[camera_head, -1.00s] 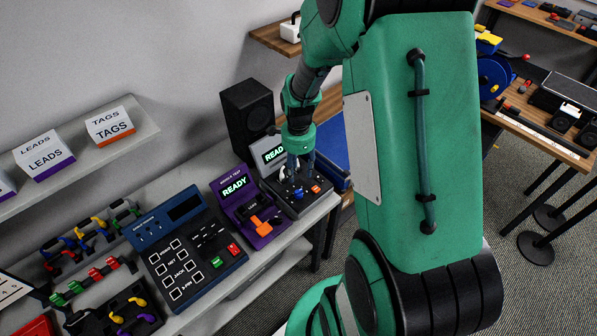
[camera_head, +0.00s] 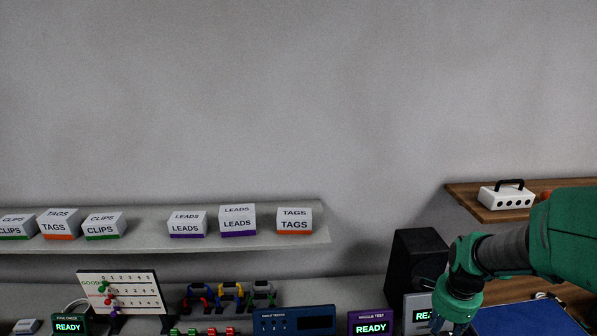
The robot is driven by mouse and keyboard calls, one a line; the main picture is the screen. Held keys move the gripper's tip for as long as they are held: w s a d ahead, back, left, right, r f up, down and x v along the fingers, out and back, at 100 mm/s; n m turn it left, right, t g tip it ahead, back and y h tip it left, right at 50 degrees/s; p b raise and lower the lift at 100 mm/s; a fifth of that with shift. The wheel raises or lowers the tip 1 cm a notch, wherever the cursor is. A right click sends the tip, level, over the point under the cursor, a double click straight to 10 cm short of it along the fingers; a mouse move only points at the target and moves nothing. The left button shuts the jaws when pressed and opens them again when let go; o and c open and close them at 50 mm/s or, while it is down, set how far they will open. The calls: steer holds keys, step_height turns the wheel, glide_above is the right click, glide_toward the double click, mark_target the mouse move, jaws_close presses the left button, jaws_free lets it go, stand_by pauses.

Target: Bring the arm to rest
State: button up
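My gripper (camera_head: 452,326) is at the bottom right of the head view, pointing down in front of a grey-framed display. Its fingers are cut off by the lower edge of the picture, so I cannot see whether they are open or shut or what is between them. My green arm (camera_head: 570,240) reaches in from the right edge.
A shelf (camera_head: 300,243) holds several labelled boxes, including a TAGS box (camera_head: 294,221). Below stand a blue tester (camera_head: 294,320), a purple READY unit (camera_head: 371,323), a black speaker (camera_head: 415,255) and a pegboard (camera_head: 123,291). A wooden shelf (camera_head: 470,203) bears a white box (camera_head: 507,196).

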steer(key=s+a+r+n+t+b, duration=0.2)
steer(key=s+a+r+n, duration=0.2)
steer(key=a+r+n, duration=0.5)
steer(key=s+a+r+n+t+b, duration=0.2)
steer(key=s+a+r+n+b, duration=0.1)
steer(key=s+a+r+n, duration=0.4)
steer(key=s+a+n, duration=0.1)
steer(key=s+a, duration=0.2)
steer(key=s, duration=0.1)
steer(key=shift+a+r+n+t, duration=0.2)
steer(key=shift+n+t, duration=0.1)
